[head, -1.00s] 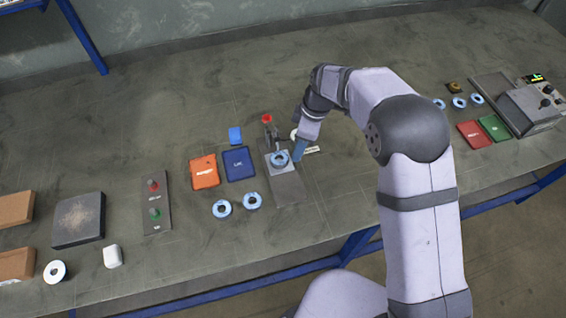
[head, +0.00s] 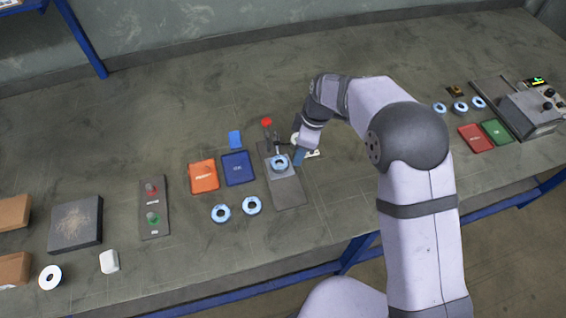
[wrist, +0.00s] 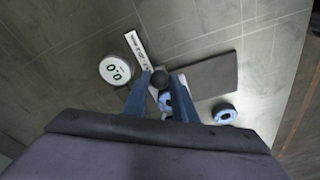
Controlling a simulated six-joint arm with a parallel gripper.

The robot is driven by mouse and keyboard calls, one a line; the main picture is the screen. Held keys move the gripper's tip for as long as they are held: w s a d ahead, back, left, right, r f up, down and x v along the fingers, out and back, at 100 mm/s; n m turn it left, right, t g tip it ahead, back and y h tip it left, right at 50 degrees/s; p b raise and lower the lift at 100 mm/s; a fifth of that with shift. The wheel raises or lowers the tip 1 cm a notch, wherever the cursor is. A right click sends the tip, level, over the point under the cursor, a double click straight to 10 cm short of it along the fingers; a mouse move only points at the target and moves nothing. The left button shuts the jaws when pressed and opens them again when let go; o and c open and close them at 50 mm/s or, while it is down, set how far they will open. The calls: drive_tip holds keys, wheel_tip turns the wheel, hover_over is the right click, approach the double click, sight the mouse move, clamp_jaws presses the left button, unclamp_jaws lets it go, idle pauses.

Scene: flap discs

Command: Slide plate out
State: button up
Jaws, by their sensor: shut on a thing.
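The small fixture has a dark grey base (head: 287,195) and a lighter plate (head: 293,170) on its upper part. A blue-and-white flap disc (head: 279,162) sits on that plate, and a red knob (head: 267,121) stands behind it. My gripper (head: 299,157) is low at the plate's right side. In the wrist view, my gripper (wrist: 160,90) is shut on a dark round knob (wrist: 161,77). The disc on the plate (wrist: 166,101) shows partly between the blue fingers. Fingers hide much of the plate, and how the knob joins it is unclear.
A white round readout (wrist: 115,70) and a white label strip (wrist: 137,50) lie close to my gripper. Two loose discs (head: 221,213) (head: 251,205) lie left of the base. Orange (head: 204,176) and blue (head: 238,167) pads lie further left.

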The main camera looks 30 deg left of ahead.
drive_tip(key=shift+s+d+b, duration=0.8)
drive_tip(key=shift+s+d, duration=2.1)
drive_tip(key=o, duration=0.8)
drive_tip(key=shift+r+p, duration=2.95)
drive_tip(key=shift+r, duration=1.1)
